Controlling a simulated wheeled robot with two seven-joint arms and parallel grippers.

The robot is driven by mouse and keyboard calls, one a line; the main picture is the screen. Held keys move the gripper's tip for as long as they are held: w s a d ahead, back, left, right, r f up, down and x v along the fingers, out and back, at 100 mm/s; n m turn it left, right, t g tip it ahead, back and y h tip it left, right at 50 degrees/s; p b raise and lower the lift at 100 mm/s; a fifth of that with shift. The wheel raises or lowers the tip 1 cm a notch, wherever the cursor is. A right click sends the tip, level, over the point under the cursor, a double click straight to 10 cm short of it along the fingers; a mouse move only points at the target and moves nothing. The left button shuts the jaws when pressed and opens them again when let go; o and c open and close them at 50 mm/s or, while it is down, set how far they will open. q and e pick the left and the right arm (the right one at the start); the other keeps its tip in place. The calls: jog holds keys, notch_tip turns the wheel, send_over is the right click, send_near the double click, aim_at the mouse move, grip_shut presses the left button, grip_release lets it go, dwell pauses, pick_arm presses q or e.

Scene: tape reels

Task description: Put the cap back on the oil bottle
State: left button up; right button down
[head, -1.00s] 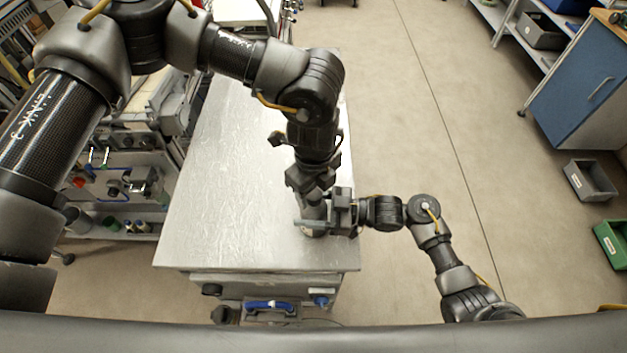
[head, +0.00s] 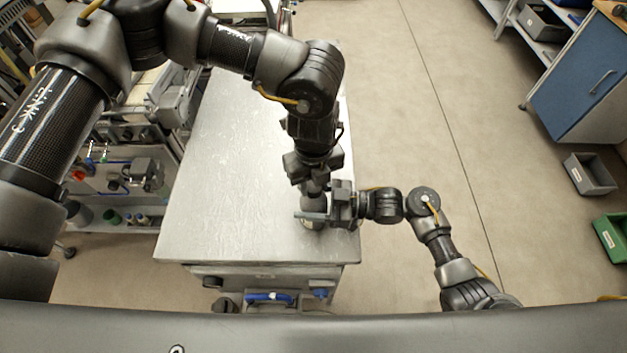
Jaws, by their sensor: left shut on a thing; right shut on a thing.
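The oil bottle (head: 312,203) is a small grey upright shape near the right front edge of the metal table, mostly hidden by my grippers. My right gripper (head: 314,215) comes in from the right and is shut around the bottle. My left gripper (head: 312,182) reaches down from above and is shut just over the bottle's top. The thing in its jaws, apparently the cap, is too small and covered to make out clearly. I cannot tell whether it touches the bottle's neck.
The metal table top (head: 225,170) is bare to the left of the bottle. A machine bench (head: 125,180) stands along its left side. Open floor lies to the right, with a grey bin (head: 590,175), a green bin (head: 612,238) and a blue cabinet (head: 580,95).

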pick_arm(q)
jog(key=m, duration=1)
jog(key=shift+m, duration=0.3)
jog(key=o, duration=1.1)
jog(key=shift+c, duration=0.2)
jog(key=shift+r, duration=2.25)
jog(key=shift+c, duration=0.2)
